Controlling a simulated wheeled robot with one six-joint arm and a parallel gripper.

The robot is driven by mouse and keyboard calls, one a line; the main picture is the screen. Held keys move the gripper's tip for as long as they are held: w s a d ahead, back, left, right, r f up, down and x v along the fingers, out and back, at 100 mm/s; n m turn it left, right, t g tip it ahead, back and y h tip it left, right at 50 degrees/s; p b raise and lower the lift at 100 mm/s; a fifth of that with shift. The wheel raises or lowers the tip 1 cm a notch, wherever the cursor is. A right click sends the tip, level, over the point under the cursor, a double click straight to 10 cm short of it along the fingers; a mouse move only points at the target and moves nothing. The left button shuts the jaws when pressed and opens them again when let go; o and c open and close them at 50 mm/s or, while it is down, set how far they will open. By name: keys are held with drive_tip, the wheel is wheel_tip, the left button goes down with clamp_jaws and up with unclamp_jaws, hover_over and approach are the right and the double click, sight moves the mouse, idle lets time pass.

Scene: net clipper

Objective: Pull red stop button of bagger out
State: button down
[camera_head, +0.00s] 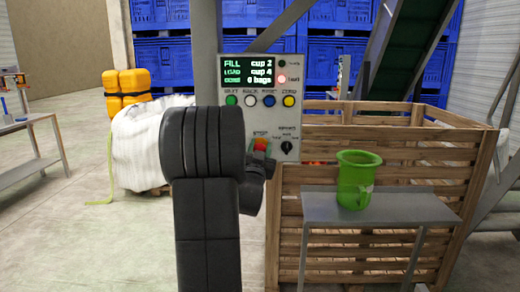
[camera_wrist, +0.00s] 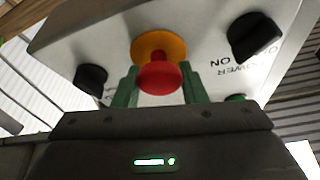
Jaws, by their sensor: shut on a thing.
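In the head view my gripper (camera_head: 262,152) is at the panel, mostly behind my dark arm.
Black knobs (camera_wrist: 254,36) and (camera_wrist: 91,79) flank the button. The panel has a lit display (camera_head: 247,71) and several coloured buttons. A wooden crate (camera_head: 400,158) and a grey side table (camera_head: 420,208) with a green jug (camera_head: 355,180) stand at right.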

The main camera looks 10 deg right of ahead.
drive_tip(key=shift+s+f+b, duration=0.2)
drive_tip(key=shift+b, duration=0.45)
drive_tip(key=shift+s+a+r+b, duration=0.1)
drive_tip(key=shift+s+a+b, duration=0.05)
drive_tip(key=shift+s+b, duration=0.3)
drive_tip(key=shift+w, duration=0.15)
drive_tip(key=c, duration=0.9)
unclamp_jaws()
drive_tip(key=shift+r, duration=0.1)
drive_tip(key=b+v, duration=0.1)
drive_tip(key=v, duration=1.3)
drive_tip(key=shift+r, duration=0.1)
